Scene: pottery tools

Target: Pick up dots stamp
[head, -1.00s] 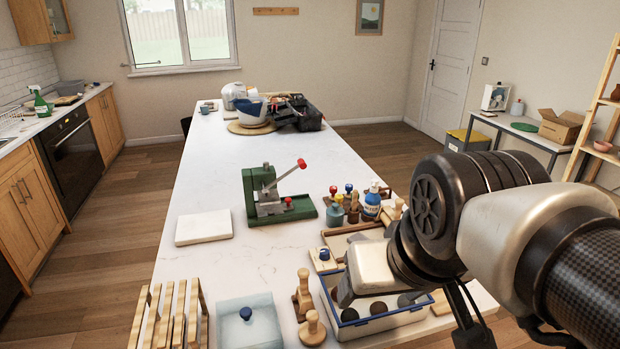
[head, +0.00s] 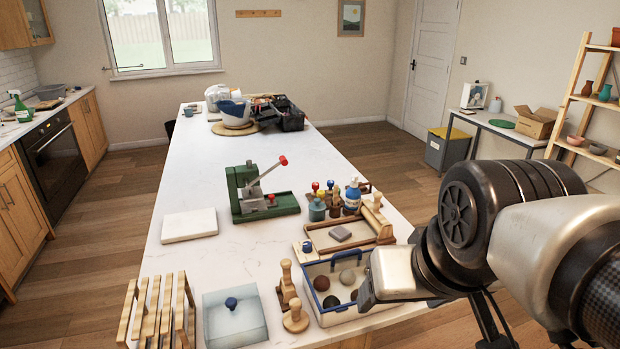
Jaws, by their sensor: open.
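Several stamp-like pieces with wooden handles or knobs stand on the white table, and their patterns are hidden, so I cannot tell which is the dots stamp. One wooden-handled stamp (head: 287,283) and a round wooden stamp (head: 295,317) stand left of the blue-rimmed tray. A piece with a blue knob (head: 307,247) lies behind the tray. More knobbed pieces (head: 317,208) stand in a cluster beside a blue bottle. My gripper (head: 367,291) is above the tray's right side, right of the near stamps. It is open, holding nothing visible; its fingers are mostly hidden.
The blue-rimmed tray (head: 312,273) holds several dark and pale balls. A wooden tray (head: 318,236) with a grey block lies behind it. A green press (head: 240,205), a pale slab (head: 189,225), a blue-knobbed box (head: 210,333) and a wooden rack (head: 138,316) stand leftward. The table's middle is clear.

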